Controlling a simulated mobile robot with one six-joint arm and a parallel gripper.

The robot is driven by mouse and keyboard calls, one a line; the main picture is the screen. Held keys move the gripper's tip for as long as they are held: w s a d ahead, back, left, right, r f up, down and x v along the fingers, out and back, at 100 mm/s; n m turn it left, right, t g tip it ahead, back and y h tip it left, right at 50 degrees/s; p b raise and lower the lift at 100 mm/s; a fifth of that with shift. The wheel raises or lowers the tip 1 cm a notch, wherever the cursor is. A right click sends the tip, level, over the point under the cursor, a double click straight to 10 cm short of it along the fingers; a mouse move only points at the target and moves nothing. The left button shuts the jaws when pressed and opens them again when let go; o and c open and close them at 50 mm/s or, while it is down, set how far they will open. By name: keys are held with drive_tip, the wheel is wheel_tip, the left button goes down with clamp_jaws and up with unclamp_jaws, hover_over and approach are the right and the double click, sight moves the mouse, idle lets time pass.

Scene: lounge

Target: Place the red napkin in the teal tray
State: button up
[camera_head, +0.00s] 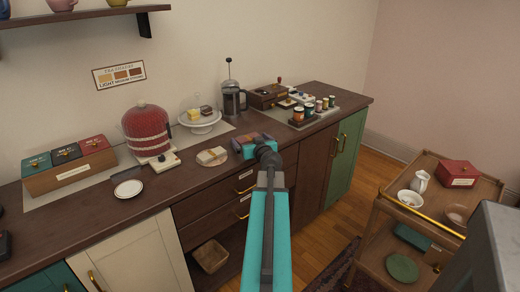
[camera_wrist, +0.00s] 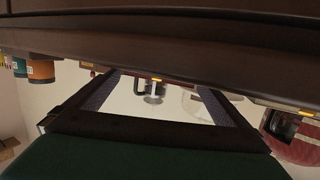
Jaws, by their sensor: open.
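My gripper (camera_head: 247,142) is over the front of the dark wooden counter, at the end of my teal arm, between a round wooden board and the tins. In the wrist view, my gripper (camera_wrist: 158,84) has its two dark fingers spread wide, with nothing held between them. I cannot make out a red napkin for certain in either view. A flat dark teal piece (camera_head: 411,237), perhaps the teal tray, lies on the lower shelf of the cart at the right; its inside is unclear. A folded pale cloth (camera_head: 212,155) lies on the round board.
The counter (camera_head: 150,201) holds a red domed thing (camera_head: 146,129), a three-part tea box (camera_head: 72,167), a white plate (camera_head: 128,188), a french press (camera_head: 232,100) and tins (camera_head: 309,110). The cart (camera_head: 380,212) also bears a red box (camera_head: 459,173) and white crockery. Floor shows between counter and cart.

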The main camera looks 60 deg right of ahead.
sight(250, 141)
drive_tip(key=shift+f+b+v, duration=0.2)
drive_tip(key=shift+b+v, duration=0.5)
drive_tip(key=shift+v, duration=0.65)
drive_tip(key=shift+f+b+v, duration=0.2)
drive_tip(key=shift+b+v, duration=0.45)
drive_tip(key=shift+v, duration=0.7)
drive_tip(key=shift+s+a+r+b, duration=0.1)
drive_tip(key=shift+a+b, duration=0.1)
drive_tip(key=shift+b, duration=0.45)
drive_tip(key=shift+s+a+r+b, duration=0.1)
drive_tip(key=shift+s+a+b, duration=0.2)
drive_tip(key=shift+b, duration=0.9)
drive_tip(key=shift+s+a+b, duration=0.25)
drive_tip(key=shift+s+b, duration=0.1)
drive_tip(key=shift+b, duration=0.8)
drive_tip(key=shift+s+a+b, duration=0.15)
drive_tip(key=shift+s+b, duration=0.05)
drive_tip(key=shift+b, duration=0.45)
drive_tip(key=shift+r, duration=0.1)
drive_tip(key=s+a+b, duration=0.1)
drive_tip(key=b, duration=0.6)
drive_tip(key=shift+r, duration=0.2)
drive_tip(key=s+a+b, duration=0.1)
drive_tip(key=b, duration=0.4)
drive_tip(key=shift+s, duration=0.1)
